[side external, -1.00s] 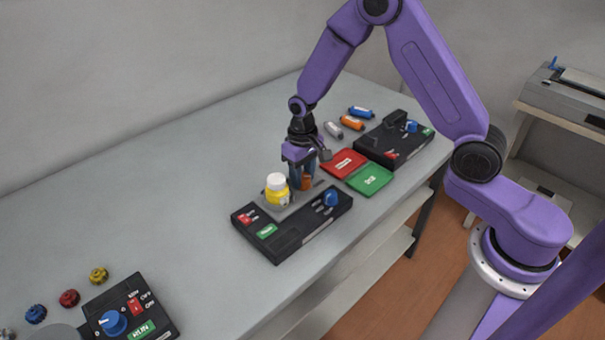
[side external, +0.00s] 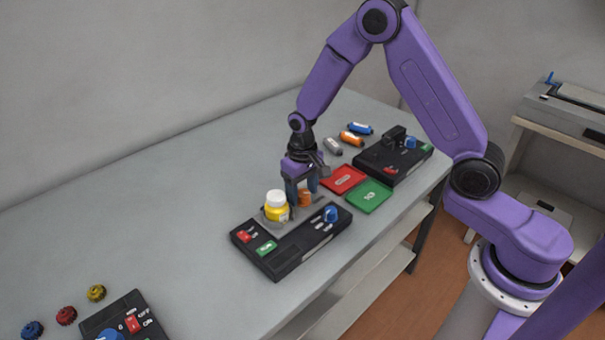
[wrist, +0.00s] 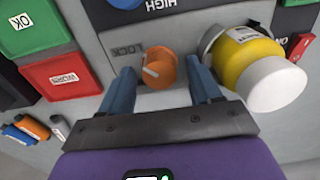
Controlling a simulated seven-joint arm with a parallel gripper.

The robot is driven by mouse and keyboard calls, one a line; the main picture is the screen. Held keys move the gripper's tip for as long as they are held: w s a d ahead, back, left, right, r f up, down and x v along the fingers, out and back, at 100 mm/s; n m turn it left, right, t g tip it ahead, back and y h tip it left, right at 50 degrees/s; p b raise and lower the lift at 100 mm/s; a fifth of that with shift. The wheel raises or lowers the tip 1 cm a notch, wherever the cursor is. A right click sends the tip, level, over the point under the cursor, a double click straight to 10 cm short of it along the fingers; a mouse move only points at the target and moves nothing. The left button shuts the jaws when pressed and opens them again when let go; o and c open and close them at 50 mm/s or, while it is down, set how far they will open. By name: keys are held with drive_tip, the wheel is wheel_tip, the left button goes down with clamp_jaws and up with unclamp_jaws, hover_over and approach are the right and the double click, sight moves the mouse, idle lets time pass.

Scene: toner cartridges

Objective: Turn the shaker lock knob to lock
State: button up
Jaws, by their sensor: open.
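The orange lock knob (wrist: 158,68) is on the grey plate of the shaker, with LOCK lettering to its left in the wrist view. A pale mark shows on the left part of its face. It is partly visible in the side view (side external: 305,198). My gripper (wrist: 160,74) is open, one finger on each side of the knob, with gaps visible between fingers and knob. In the side view my gripper (side external: 302,193) points down over the plate. The yellow bottle with a white cap (side external: 276,208) stands on the plate beside the gripper; it also shows in the wrist view (wrist: 255,62).
The black shaker panel (side external: 290,243) has red and green buttons and a blue knob (side external: 331,213). Red (side external: 343,178) and green (side external: 369,195) trays lie behind it. Several cartridges (side external: 351,138) and another black device (side external: 375,157) are farther back. The table's left middle is clear.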

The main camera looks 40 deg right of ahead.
sight(303, 193)
wheel_tip(303, 193, up, 17)
idle(0.5)
drive_tip(key=s+a+r+n, duration=0.1)
drive_tip(key=s+a+n, duration=0.15)
drive_tip(key=s, duration=0.45)
drive_tip(key=s+a+n, duration=0.1)
drive_tip(key=s+n, duration=0.3)
drive_tip(key=s, duration=0.3)
drive_tip(key=s+d+n, duration=0.2)
drive_tip(key=s+n, duration=0.1)
drive_tip(key=s, duration=0.5)
drive_tip(key=s+d+f+n, duration=0.1)
drive_tip(key=s+d+n, duration=0.1)
drive_tip(key=s, duration=0.7)
drive_tip(key=shift+d+f+n, duration=0.25)
drive_tip(key=shift+n, duration=0.4)
